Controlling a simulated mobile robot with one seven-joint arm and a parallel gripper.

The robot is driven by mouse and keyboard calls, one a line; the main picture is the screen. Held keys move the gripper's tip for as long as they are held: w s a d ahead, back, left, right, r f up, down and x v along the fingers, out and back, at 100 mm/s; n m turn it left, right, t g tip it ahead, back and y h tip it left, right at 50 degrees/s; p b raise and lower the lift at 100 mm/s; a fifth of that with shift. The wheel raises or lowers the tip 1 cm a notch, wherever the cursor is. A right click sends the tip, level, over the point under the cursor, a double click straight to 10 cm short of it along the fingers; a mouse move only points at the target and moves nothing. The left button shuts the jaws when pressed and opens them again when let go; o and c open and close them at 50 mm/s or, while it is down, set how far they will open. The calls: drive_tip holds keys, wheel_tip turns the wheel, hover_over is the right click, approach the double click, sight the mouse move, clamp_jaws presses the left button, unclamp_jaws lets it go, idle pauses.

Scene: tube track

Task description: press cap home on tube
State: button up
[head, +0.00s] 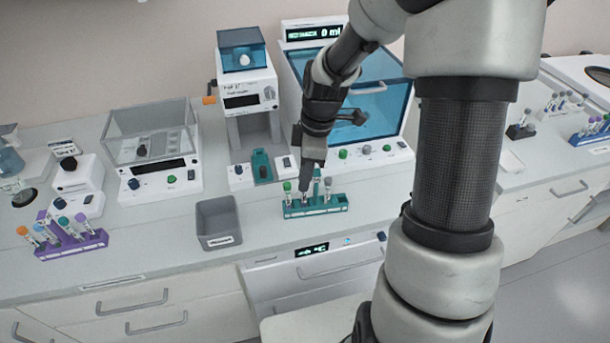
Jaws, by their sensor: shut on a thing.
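A green rack (316,207) stands on the bench near its front edge, holding several upright tubes. A green-capped tube (287,190) is at its left end and a grey-capped tube (328,185) is right of the middle. My gripper (305,189) points down at the rack, between these two, with its fingertips low at a tube position. It is shut on what appears to be a tube cap. The fingers hide the cap, so I cannot tell how far it sits on its tube.
A grey open bin (218,222) stands left of the rack. A purple rack (72,244) with several capped tubes is at the far left. Bench machines, including a blue-lidded one (375,110), stand behind. Bench between the bin and purple rack is clear.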

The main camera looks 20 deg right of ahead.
drive_tip(key=shift+s+f, duration=0.1)
drive_tip(key=o, duration=0.8)
drive_tip(key=shift+s, duration=0.1)
drive_tip(key=r, duration=0.5)
drive_tip(key=d+r, duration=0.1)
drive_tip(key=r, duration=0.5)
drive_tip(key=d+r, duration=0.1)
drive_tip(key=r, duration=0.5)
drive_tip(key=shift+s+d+r+p, duration=0.2)
drive_tip(key=shift+p, duration=0.15)
